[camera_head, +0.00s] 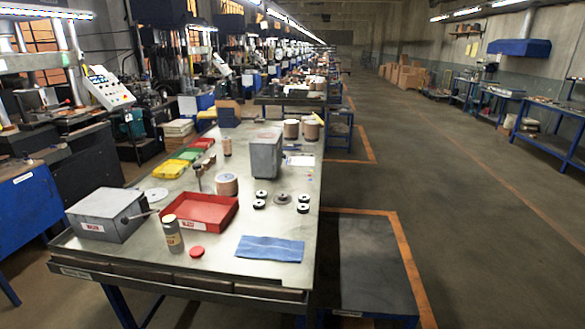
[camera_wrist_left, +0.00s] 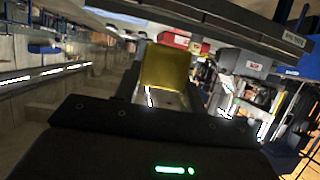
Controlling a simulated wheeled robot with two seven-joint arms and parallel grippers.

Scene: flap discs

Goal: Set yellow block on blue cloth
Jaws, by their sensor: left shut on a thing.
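The yellow block (camera_wrist_left: 164,66) shows in the left wrist view, just beyond the dark gripper body. My left gripper (camera_wrist_left: 163,92) is shut on it; the fingertips are hard to make out in the dark. The blue cloth (camera_head: 270,249) lies flat on the near right part of the metal table in the head view, with its surface bare. Neither gripper nor the yellow block shows in the head view. My right gripper is in neither view.
On the metal table (camera_head: 228,262), a red tray (camera_head: 203,226), a jar (camera_head: 172,234), a red lid (camera_head: 197,252) and a grey box (camera_head: 106,213) stand left of the cloth. The table's right edge is close.

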